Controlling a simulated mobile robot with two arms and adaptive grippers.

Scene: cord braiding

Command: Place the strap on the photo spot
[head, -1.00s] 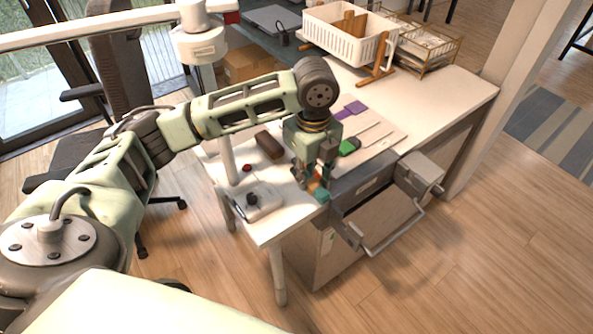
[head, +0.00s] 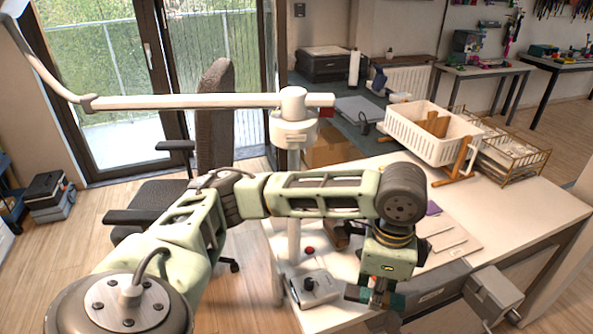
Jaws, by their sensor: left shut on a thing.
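My left gripper (head: 378,297) is over the near edge of the white worktable (head: 546,206), pointing down. It is shut on a dark teal strip, which looks like the strap (head: 357,293); its ends show on both sides of the fingers. The fingertips are small and partly hidden, so I cannot tell whether the strap touches anything below. A pale board (head: 462,243) with thin tools lies behind and right of the gripper; I cannot tell whether it is the photo spot. My right gripper is not in view.
A grey box with a black knob (head: 313,287) and a red button (head: 309,250) are left of the gripper. A white basket (head: 432,133) and wire trays (head: 512,158) are at the back. The right tabletop is clear.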

